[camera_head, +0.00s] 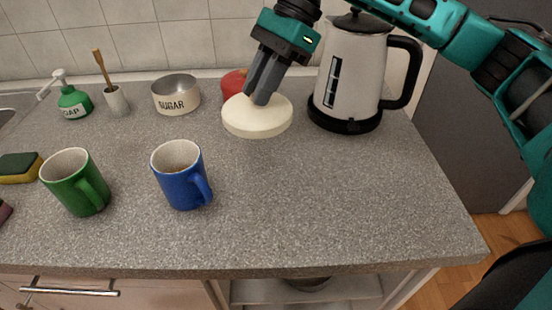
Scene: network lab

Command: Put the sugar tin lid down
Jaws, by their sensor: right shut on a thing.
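The sugar tin lid (257,120) is a round cream disc near the back middle of the counter. My right gripper (262,98) comes down from above and is shut on the lid's top; the fingertips hide whatever part they grip. The lid looks level and low, but I cannot tell whether it touches the counter. The open sugar tin (176,101), cream with "SUGAR" on its front, stands to the left of the lid. My left gripper is not in view.
A kettle (350,75) stands close to the lid's right, and a red object (233,83) is partly hidden behind it. Blue (180,180) and green (75,185) mugs stand in front, to the left. The front right of the counter (330,200) is clear.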

